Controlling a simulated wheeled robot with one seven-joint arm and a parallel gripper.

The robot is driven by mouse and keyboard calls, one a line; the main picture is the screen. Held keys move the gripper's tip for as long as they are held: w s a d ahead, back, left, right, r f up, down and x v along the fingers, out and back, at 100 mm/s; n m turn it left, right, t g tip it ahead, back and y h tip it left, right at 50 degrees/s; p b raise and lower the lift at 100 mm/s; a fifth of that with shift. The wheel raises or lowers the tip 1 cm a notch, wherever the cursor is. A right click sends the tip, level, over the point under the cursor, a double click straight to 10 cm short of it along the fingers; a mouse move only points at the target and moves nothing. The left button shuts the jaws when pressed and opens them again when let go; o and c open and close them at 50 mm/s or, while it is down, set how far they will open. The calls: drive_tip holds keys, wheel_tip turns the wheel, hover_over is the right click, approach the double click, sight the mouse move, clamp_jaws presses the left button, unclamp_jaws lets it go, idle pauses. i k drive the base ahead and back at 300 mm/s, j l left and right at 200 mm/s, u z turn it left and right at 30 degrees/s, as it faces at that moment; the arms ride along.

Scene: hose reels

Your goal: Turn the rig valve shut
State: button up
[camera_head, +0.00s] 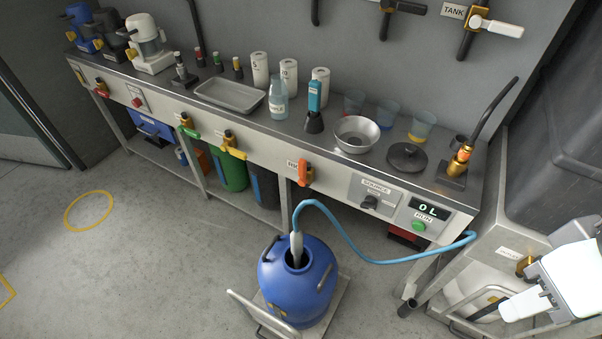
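A valve with an orange handle (303,172) sits on the front panel of the bench, about the middle. The handle stands roughly upright, along the panel. A small label (292,164) beside it seems to start with "RI", but the rest is hidden or too small to read. My gripper (520,304) is at the lower right, white, beside the grey tank unit and well apart from the orange valve. I cannot make out whether its fingers are open or shut.
A blue drum (315,292) on a low trolley stands before the bench, with a blue hose (345,238) running into its mouth. Green (189,130) and yellow (236,152) valve handles sit further left. The display (429,210) reads "0 L".

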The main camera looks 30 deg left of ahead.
sight(302, 182)
drive_tip(key=i+u, duration=0.15)
drive_tip(key=u, duration=0.3)
drive_tip(key=i+l+u, duration=0.1)
drive_tip(key=u, duration=0.4)
drive_tip(key=i+l+u, duration=0.1)
drive_tip(key=u, duration=0.35)
drive_tip(key=i+l+u, duration=0.1)
drive_tip(key=u, duration=0.4)
drive_tip(key=l, duration=0.1)
